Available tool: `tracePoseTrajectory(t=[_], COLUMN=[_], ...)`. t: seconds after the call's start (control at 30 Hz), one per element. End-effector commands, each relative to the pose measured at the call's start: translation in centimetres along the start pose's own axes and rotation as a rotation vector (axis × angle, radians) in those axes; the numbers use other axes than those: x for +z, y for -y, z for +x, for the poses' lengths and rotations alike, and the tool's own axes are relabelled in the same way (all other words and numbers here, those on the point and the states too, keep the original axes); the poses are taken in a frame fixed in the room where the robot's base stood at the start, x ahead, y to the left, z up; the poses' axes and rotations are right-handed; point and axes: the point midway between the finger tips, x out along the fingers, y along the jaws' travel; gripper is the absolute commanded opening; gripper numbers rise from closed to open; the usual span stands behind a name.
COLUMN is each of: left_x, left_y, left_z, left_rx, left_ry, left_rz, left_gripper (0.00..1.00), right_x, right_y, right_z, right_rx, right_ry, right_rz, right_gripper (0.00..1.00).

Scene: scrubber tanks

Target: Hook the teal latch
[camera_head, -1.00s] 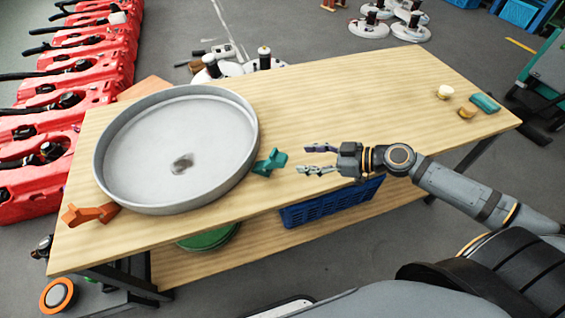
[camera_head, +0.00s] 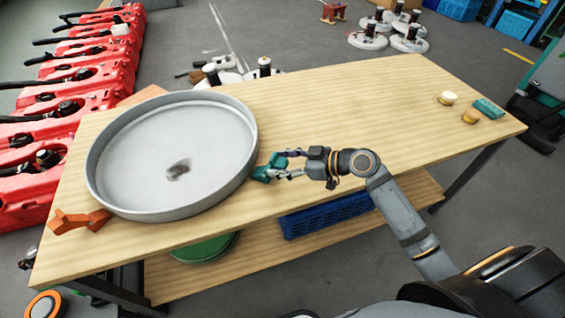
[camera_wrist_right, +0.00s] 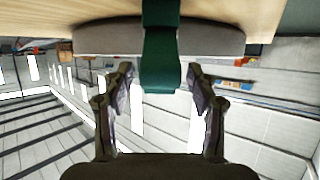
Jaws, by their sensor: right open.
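The teal latch (camera_head: 266,168) sits at the right side of the round grey pan (camera_head: 130,205) on the wooden table. My right gripper (camera_head: 282,164) is at the latch, with its fingers on either side of the latch's outer end. In the right wrist view the teal latch (camera_wrist_right: 160,70) reaches in between the two open fingers (camera_wrist_right: 160,82), with a gap on each side. Whether the latch is joined to the pan's rim cannot be told. An orange latch (camera_head: 80,221) is at the pan's lower left. My left gripper is not in view.
At the table's (camera_head: 340,110) right end lie a teal block (camera_head: 488,108) and two small round pieces (camera_head: 448,97). A blue crate (camera_head: 325,215) and a green round thing (camera_head: 205,247) are on the shelf below. The table's middle is clear.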

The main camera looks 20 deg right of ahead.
Motion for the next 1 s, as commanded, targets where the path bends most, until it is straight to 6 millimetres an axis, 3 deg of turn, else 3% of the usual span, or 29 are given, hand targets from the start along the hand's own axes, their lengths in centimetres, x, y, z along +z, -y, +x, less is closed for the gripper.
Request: tracePoseTrajectory(t=[0.1, 0.5, 0.8, 1.0], left_x=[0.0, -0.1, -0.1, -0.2], left_y=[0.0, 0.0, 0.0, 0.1], left_z=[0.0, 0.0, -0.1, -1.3], left_rx=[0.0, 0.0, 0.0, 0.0], left_ry=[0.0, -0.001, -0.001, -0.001], left_rz=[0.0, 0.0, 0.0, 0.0], left_gripper=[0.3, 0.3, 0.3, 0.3], right_x=[0.0, 0.0, -0.1, -0.8], right_y=[0.0, 0.0, 0.0, 0.0], right_z=[0.0, 0.0, -0.1, -0.1], right_rx=[0.0, 0.0, 0.0, 0.0], right_ry=[0.0, 0.0, 0.004, 0.053], right_rz=[0.0, 0.0, 0.0, 0.0], right_gripper=[0.56, 0.01, 0.0, 0.0])
